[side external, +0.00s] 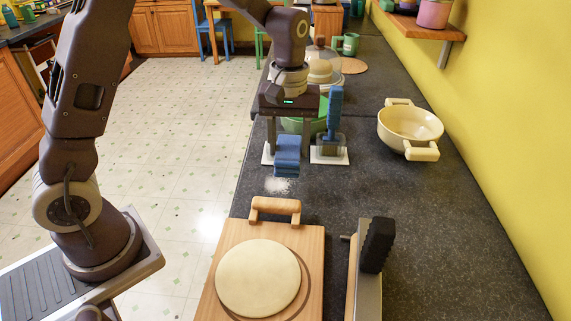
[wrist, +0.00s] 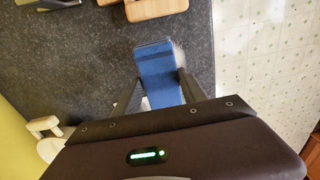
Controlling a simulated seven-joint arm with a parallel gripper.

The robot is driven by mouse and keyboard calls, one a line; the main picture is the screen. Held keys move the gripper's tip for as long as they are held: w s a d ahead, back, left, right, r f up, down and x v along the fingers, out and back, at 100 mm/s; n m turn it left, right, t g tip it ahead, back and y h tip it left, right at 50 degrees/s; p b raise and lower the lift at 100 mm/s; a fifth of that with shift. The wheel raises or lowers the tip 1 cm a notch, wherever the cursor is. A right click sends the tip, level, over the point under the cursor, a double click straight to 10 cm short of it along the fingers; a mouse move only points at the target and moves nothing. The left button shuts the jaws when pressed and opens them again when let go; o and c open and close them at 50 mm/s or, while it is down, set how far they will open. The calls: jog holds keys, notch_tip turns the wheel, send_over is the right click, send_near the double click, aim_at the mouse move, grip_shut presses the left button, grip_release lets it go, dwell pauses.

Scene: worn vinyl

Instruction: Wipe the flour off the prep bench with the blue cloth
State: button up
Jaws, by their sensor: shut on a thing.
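The blue cloth (side external: 287,157) is a folded pad gripped between the fingers of my gripper (side external: 289,143). It also shows in the wrist view (wrist: 158,72), held between the fingertips (wrist: 161,88). The flour (side external: 279,186) is a small pale patch on the dark speckled prep bench (side external: 400,215), close to the bench's left edge. The cloth is right over or beside the flour's far side and may hide part of it. I cannot tell whether the cloth touches the bench. In the wrist view, some flour (wrist: 179,52) shows along the cloth's right edge.
A wooden board (side external: 228,262) with pale dough (side external: 258,278) lies in front. A metal tool with a black handle (side external: 377,245) is beside it. A blue-handled item on a white base (side external: 334,112) stands just behind right. A cream two-handled pot (side external: 410,124) is farther right.

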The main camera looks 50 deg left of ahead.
jog(key=shift+s+a, duration=0.65)
jog(key=shift+s, duration=0.1)
jog(key=shift+f, duration=2.6)
jog(key=shift+w+d, duration=0.1)
jog(key=shift+w+d, duration=1.5)
jog(key=shift+f, duration=0.9)
jog(key=shift+s+a, duration=1.55)
